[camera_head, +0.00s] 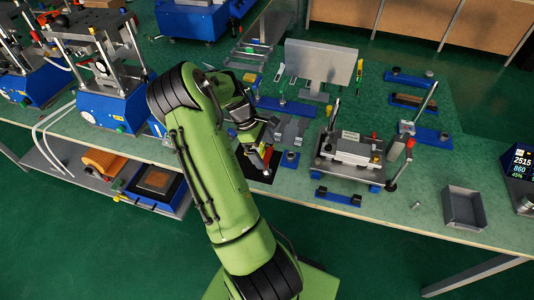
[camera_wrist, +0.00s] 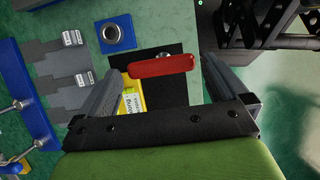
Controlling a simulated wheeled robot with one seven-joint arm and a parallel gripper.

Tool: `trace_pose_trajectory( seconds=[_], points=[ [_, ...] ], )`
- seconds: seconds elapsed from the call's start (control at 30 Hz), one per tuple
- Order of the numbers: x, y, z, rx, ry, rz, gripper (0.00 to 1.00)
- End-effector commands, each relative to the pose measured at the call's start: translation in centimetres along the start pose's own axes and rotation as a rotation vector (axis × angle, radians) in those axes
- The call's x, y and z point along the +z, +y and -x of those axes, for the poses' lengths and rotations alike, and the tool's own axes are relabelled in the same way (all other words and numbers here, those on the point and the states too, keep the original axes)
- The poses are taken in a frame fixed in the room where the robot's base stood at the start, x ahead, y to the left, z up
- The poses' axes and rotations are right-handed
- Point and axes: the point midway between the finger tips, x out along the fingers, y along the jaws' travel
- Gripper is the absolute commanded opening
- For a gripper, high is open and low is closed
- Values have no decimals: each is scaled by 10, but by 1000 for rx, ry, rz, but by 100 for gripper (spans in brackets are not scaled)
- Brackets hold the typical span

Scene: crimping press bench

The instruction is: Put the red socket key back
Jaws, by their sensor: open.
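The red socket key (camera_wrist: 163,66) shows its red handle in the wrist view, lying crosswise over a black mat (camera_wrist: 178,50). In the head view a small red part of it (camera_head: 267,153) shows below my wrist. My gripper (camera_wrist: 163,70) is open, with one finger to each side of the red handle and a gap at both ends. In the head view my gripper (camera_head: 260,154) is low over the black mat and largely hidden by my arm. Whether a metal shaft lies under the handle is unclear.
A blue block with a round metal socket (camera_wrist: 116,34) stands beside the mat. Grey stepped plates (camera_wrist: 62,75) and a yellow labelled piece (camera_wrist: 133,103) are close by. A press fixture (camera_head: 350,150) and an empty grey tray (camera_head: 464,207) stand to the right on the green bench.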

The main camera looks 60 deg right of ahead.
Motion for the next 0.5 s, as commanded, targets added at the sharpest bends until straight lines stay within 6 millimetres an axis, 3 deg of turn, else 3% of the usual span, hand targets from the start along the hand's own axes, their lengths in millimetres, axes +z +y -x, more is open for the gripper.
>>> trace_pose_trajectory(
  seconds=[0.1,0.23,0.33,0.5],
  points=[
    [1,1,38,6,3,0,100],
    [1,1,69,4,2,-1,100],
    [1,1,84,4,2,-1,100],
    [0,0,91,1,0,-1,100]
  ],
)
